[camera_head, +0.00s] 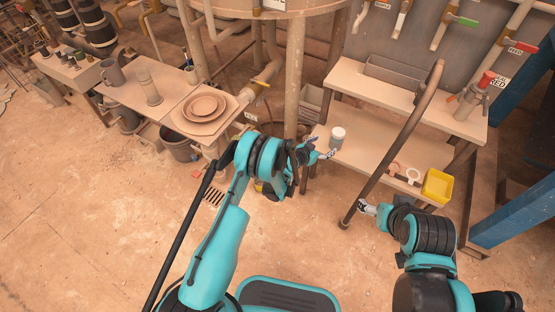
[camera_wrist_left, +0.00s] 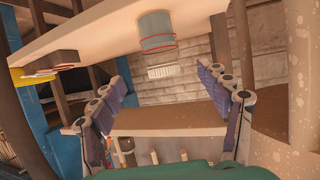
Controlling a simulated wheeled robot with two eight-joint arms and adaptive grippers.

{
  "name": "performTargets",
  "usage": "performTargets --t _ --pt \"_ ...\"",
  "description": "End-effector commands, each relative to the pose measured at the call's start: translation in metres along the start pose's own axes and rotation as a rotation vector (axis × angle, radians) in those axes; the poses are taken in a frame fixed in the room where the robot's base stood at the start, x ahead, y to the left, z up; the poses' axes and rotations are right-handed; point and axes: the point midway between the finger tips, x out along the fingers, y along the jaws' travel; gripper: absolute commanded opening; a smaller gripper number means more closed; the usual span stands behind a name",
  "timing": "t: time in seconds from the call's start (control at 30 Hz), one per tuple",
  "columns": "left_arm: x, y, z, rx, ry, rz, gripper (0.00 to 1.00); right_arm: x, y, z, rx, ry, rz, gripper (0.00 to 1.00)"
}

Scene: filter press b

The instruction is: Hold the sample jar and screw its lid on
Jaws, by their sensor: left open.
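The sample jar (camera_head: 338,138), small and pale with a greyish body, stands upright on the lower shelf at the right. In the left wrist view, which looks upside down, a grey-blue cylinder (camera_wrist_left: 157,30) with a thin red line seems to be this jar. My left gripper (camera_head: 322,147) is open and empty, with its tips just left of the jar and apart from it. Its spread fingers show in the wrist view (camera_wrist_left: 162,85). My right gripper (camera_head: 368,208) is in front of the shelf; its jaws are too small to read. Small round pieces (camera_head: 413,174) lie near the yellow bin; I cannot tell which is the lid.
The lower shelf (camera_head: 365,158) holds a yellow bin (camera_head: 437,186) at its right. A brown slanted pipe (camera_head: 395,142) crosses in front of the shelf near my right gripper. Another table (camera_head: 120,92) with cups and plates stands at the left. A vessel leg stands behind my left gripper.

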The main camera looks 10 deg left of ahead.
Motion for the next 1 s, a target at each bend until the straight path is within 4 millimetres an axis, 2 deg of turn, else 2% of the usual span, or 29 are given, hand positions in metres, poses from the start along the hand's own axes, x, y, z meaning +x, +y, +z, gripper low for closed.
performTargets --t 0.17,0.37,0.5,0.7,0.83,1.0 --pt "-0.008 -0.005 -0.020 -0.007 -0.016 -0.005 0.76 0.000 0.000 0.000 0.000 0.000 0.000 0.73" --pt "-0.042 -0.017 -0.080 -0.034 -0.073 -0.021 0.76 0.000 0.000 0.000 0.000 0.000 0.000 0.73" --pt "-0.081 -0.023 -0.122 -0.062 -0.125 -0.041 0.76 0.000 0.000 0.000 0.000 0.000 0.000 0.73" --pt "-0.147 -0.025 -0.169 -0.102 -0.197 -0.078 0.76 0.000 0.000 0.000 0.000 0.000 0.000 0.73" --pt "-0.195 -0.023 -0.189 -0.129 -0.244 -0.108 0.76 0.000 0.000 0.000 0.000 0.000 0.000 0.73" --pt "-0.262 -0.015 -0.203 -0.167 -0.306 -0.153 0.76 0.000 0.000 0.000 0.000 0.000 0.000 0.73"
